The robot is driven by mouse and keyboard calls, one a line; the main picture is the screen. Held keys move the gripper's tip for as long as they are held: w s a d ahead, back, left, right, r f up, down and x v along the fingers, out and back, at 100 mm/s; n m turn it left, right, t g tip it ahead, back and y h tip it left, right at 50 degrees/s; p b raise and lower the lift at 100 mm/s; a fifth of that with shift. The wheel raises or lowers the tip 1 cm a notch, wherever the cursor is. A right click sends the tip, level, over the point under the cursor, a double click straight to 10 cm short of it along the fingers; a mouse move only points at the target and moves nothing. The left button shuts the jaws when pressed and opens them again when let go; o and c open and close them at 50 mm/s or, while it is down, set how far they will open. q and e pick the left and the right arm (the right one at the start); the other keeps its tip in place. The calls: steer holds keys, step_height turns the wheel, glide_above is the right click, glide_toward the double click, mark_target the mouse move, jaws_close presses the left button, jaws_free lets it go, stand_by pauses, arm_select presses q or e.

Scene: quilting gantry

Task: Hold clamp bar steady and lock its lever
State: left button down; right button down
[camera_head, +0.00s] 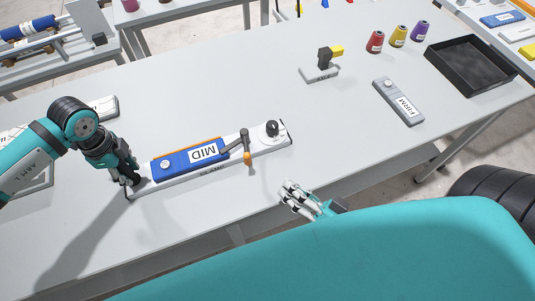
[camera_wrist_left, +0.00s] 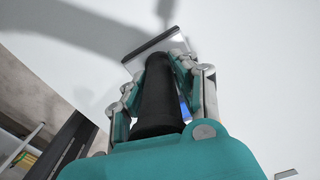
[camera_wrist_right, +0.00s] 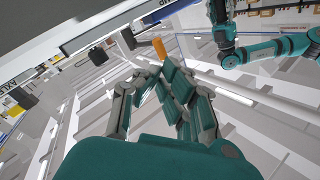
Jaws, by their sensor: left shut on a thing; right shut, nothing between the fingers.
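The clamp bar (camera_head: 208,171) lies on the table, a long pale base with a blue block labelled MID (camera_head: 190,158) on top. Its grey lever (camera_head: 244,140) with an orange tip (camera_head: 247,158) is near its right end, beside a black knob (camera_head: 272,128). My left gripper (camera_head: 130,178) is at the bar's left end. In the left wrist view it is shut on a black upright handle (camera_wrist_left: 158,100). My right gripper (camera_head: 292,190) is shut and empty near the table's front edge, right of and apart from the lever. The orange tip (camera_wrist_right: 160,47) shows just beyond its fingers in the right wrist view.
A grey bar labelled FIRM (camera_head: 398,101), a small stand with a yellow part (camera_head: 322,65), several thread spools (camera_head: 398,36) and a black tray (camera_head: 470,65) are at the right. Free table lies behind the clamp bar. My teal body covers the lower right.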

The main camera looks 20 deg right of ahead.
arm_select(q)
steer(key=shift+s+a+f, duration=0.1)
steer(key=shift+f, duration=0.1)
arm_select(e)
steer(key=w+d+m+g+y, duration=0.1)
steer(key=d+m, duration=0.1)
steer(key=d, duration=0.1)
steer(key=w+d+m+g+y, duration=0.1)
steer(key=d+m, duration=0.1)
steer(key=w+d+m+g+y, duration=0.1)
steer(key=d+m, duration=0.1)
steer(key=d, duration=0.1)
steer(key=shift+d+f+y, duration=0.1)
steer(key=shift+d+y, duration=0.2)
steer(key=shift+w+d+m, duration=0.3)
steer(key=shift+m, duration=0.2)
steer(key=x, duration=0.9)
steer(key=shift+s, duration=0.1)
steer(key=a, duration=0.3)
steer(key=shift+w+a, duration=0.25)
steer(key=shift+a, duration=0.65)
steer(key=shift+a, duration=0.1)
steer(key=shift+s+a+m+t+h, duration=0.2)
steer(key=shift+a+m+t+h, duration=0.7)
steer(key=shift+m+h, duration=0.3)
steer(key=shift+a+m+t+h, duration=0.45)
steer(key=shift+m+t+h, duration=0.2)
steer(key=shift+h, duration=0.45)
